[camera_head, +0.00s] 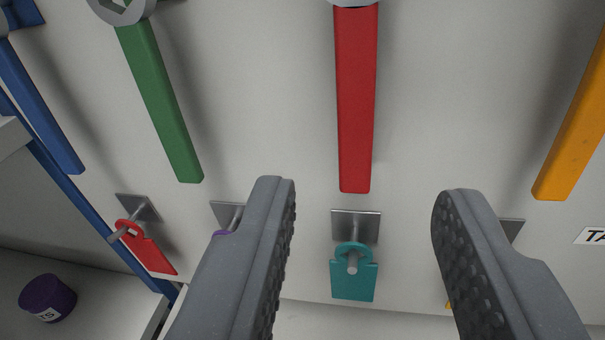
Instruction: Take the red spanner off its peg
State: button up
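The red spanner (355,110) hangs against the pale board at the upper middle, its red handle pointing down. Only the bottom of its grey head shows at the top edge; its peg is out of view. My gripper (365,200) is open and empty, its two grey padded fingers wide apart in the lower middle. The fingertips lie around the level of the handle's lower end, one to each side of it in the picture. I see no contact with the spanner.
A green spanner (160,100) hangs to the left, an orange handle (575,120) to the right, and a blue tool (38,105) at far left. Below, pegs hold a red tag (148,250) and a teal tag (354,277). A purple container (47,298) stands lower left.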

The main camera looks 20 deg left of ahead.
aim_at(355, 126)
jog(key=shift+t+h, duration=0.3)
jog(key=shift+h, duration=0.3)
jog(key=shift+w+a+f+p, duration=0.2)
jog(key=shift+w+f+p, duration=0.3)
jog(key=shift+w, duration=0.9)
jog(key=shift+w+a+f+p, duration=0.25)
jog(key=shift+w+f+p, duration=0.2)
jog(key=shift+w, duration=0.9)
jog(key=shift+w+a+f+p, duration=0.2)
jog(key=shift+w+f+p, duration=0.3)
jog(key=shift+w, duration=0.9)
jog(key=shift+r, duration=0.1)
jog(key=c, duration=0.8)
jog(key=shift+r, duration=0.15)
jog(key=shift+r+p, duration=0.2)
jog(key=shift+p, duration=0.2)
jog(key=shift+s, duration=0.15)
